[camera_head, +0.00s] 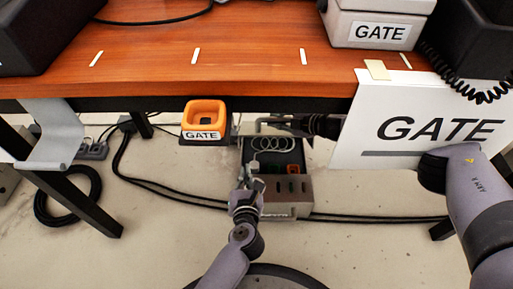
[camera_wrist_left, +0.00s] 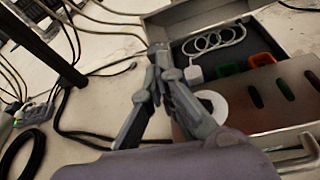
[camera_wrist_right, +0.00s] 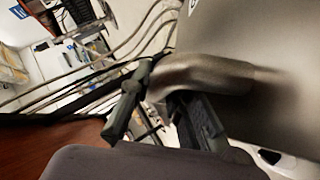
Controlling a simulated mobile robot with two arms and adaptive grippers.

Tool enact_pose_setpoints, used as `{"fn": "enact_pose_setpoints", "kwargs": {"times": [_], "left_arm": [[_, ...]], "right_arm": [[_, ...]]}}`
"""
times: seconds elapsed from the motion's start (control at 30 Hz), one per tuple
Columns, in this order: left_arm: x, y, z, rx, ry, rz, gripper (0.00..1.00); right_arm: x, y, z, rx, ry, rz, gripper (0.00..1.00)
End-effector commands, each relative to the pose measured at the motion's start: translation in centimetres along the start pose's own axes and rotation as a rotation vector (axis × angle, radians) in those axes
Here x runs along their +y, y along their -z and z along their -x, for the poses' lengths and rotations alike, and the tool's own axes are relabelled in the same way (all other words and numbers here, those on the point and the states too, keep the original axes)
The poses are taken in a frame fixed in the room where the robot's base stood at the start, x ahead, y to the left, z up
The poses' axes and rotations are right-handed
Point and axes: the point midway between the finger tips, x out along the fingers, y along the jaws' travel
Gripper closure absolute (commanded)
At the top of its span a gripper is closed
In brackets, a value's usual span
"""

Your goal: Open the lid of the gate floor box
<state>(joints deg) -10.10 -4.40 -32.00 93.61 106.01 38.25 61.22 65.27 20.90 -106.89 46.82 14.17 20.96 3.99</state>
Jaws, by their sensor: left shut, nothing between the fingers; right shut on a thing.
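The grey floor box (camera_head: 292,208) stands on the floor under the table. Its dark interior shows, with a pale coiled cord and red and green parts; the left wrist view also shows the box (camera_wrist_left: 275,130). My right gripper (camera_head: 274,123) is shut on a curved metal handle (camera_wrist_right: 205,72) at the box's far side. The handle joins a broad grey panel (camera_wrist_right: 285,60), which looks like the raised lid. My left gripper (camera_head: 246,180) is shut and empty at the box's left edge; its fingertips (camera_wrist_left: 158,52) are near the wall, contact unclear. The sign hides part of my right arm.
The wooden table (camera_head: 240,60) overhangs the box. A white GATE sign (camera_head: 360,135) hangs at right, and an orange GATE holder (camera_head: 204,112) is at the table's front edge. Black cables (camera_head: 160,188) run along the floor. The front floor is mostly clear.

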Motion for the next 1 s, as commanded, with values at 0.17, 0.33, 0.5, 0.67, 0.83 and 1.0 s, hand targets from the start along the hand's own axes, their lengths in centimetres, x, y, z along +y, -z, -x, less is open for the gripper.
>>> {"fn": "enact_pose_setpoints", "kwargs": {"times": [0.17,0.33,0.5,0.67,0.83,1.0], "left_arm": [[-3.1,0.8,0.5,0.057,0.070,0.135,1.00],[-3.7,0.9,-0.7,0.066,0.082,0.156,1.00],[-3.8,1.1,-3.7,0.064,0.081,0.152,1.00],[-4.1,1.2,-6.7,0.064,0.080,0.151,1.00],[-4.2,1.4,-9.4,0.065,0.079,0.150,1.00],[-3.9,-0.8,-10.1,0.062,0.080,0.154,1.00]], "right_arm": [[0.0,0.0,0.0,0.001,-0.001,-0.003,1.00],[0.0,0.0,0.0,0.001,-0.001,-0.003,1.00],[0.0,0.0,0.0,0.001,-0.001,-0.003,1.00],[0.0,0.1,0.0,0.001,-0.001,-0.003,1.00],[0.0,0.1,0.0,0.001,-0.001,-0.003,1.00],[0.0,0.0,0.0,0.001,-0.001,-0.004,1.00]]}}
